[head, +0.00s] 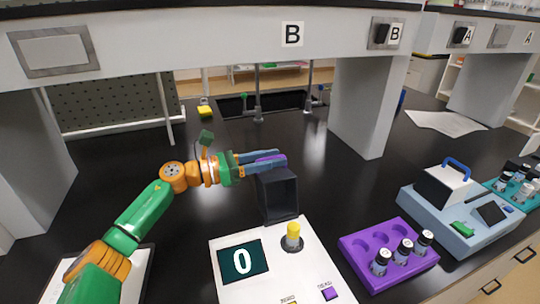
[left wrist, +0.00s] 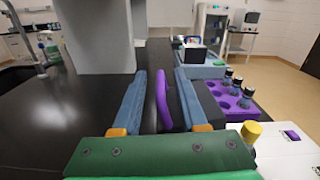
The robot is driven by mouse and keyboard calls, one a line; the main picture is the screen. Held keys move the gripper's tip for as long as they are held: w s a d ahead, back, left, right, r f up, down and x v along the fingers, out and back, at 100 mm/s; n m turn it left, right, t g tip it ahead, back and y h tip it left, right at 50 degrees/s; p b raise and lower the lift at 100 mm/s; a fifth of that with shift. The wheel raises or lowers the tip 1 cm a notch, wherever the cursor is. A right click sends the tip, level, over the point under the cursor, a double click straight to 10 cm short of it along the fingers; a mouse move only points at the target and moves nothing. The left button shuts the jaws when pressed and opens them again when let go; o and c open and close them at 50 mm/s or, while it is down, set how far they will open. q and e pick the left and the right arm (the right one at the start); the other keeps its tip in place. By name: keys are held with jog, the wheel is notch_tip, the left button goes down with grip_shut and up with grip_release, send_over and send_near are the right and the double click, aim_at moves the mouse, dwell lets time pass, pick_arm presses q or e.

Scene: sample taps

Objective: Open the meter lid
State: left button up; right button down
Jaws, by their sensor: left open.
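The white meter (head: 235,291) stands at the bottom centre in the head view, its display reading 0. Its dark, hollow lid (head: 278,196) is swung up at the back, with the open side facing me. A yellow-capped vial (head: 293,232) stands in the uncovered well. The lid's purple handle (head: 270,157) lies between the fingers of my left gripper (head: 262,158). In the left wrist view my left gripper (left wrist: 160,82) is open, one finger on either side of the purple handle (left wrist: 163,100), with a gap visible on the left. My right gripper is not in view.
A purple rack (head: 390,278) with several vials stands right of the meter, and a pale blue device (head: 470,221) with a blue handle is farther right. A grey shelf support (head: 362,105) rises behind. The black bench (head: 120,165) is mostly clear at left.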

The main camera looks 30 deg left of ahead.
pick_arm(q)
jog(key=shift+s, duration=0.1)
grip_shut()
jog(key=shift+r, duration=0.1)
dwell(1.1)
